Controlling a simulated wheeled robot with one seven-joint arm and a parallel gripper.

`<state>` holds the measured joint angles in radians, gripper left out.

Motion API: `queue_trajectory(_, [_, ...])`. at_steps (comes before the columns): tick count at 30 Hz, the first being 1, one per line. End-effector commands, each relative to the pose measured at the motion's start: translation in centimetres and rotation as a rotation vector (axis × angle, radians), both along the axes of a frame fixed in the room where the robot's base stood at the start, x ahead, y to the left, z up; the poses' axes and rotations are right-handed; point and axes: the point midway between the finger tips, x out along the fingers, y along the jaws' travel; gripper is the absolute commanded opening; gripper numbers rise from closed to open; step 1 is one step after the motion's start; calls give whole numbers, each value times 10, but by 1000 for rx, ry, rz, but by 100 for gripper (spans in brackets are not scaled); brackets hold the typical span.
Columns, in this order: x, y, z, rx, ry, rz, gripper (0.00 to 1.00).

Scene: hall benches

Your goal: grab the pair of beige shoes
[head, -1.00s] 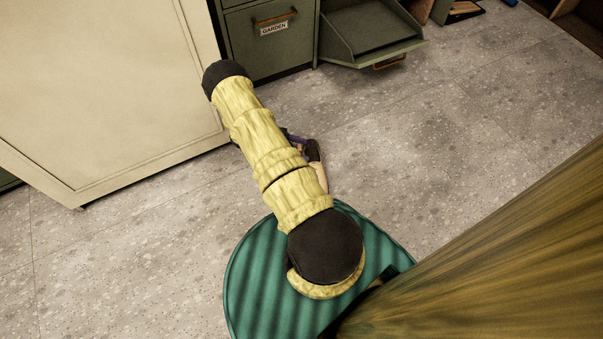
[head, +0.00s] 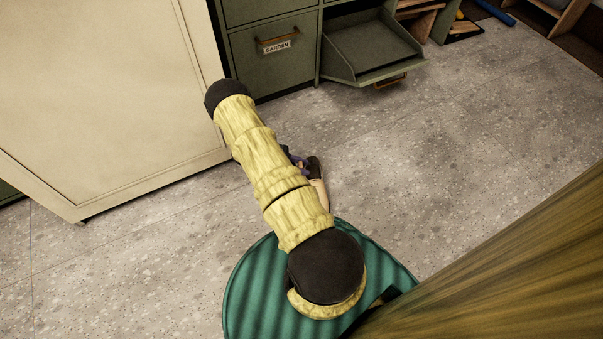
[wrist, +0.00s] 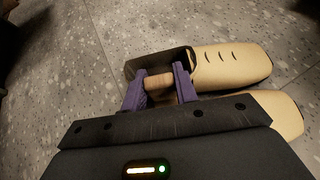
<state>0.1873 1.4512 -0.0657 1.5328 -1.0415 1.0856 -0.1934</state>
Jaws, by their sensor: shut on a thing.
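The pair of beige shoes (wrist: 232,64) lies at the right in the wrist view, with smooth tan uppers and a dark opening toward my gripper. The second shoe shows lower right, partly hidden by my gripper body. My gripper (wrist: 160,82) has purple fingers closed on a light brown, rounded piece at the shoes' dark heel end. In the head view my arm covers most of my gripper (head: 297,160); a bit of one beige shoe (head: 319,192) shows beside the arm. I cannot tell whether the shoes touch the floor.
A cream cabinet panel (head: 110,95) stands at the left. A green drawer unit (head: 277,65) is at the back, with an open drawer (head: 370,50) jutting out. A brown striped surface (head: 510,265) fills the lower right. Speckled floor (head: 450,130) is clear between.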

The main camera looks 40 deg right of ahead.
Motion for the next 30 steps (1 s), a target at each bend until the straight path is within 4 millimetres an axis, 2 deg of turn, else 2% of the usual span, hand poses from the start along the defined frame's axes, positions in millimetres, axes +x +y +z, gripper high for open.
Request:
queue_trajectory(15, [0, -1, 80, -2, 0, -2, 0])
queue_trajectory(18, [0, -1, 91, -2, 1, -1, 0])
queue_trajectory(22, [-1, -2, 98, -2, 1, -3, 0])
queue_trajectory(30, [0, 0, 98, -2, 1, 1, 0])
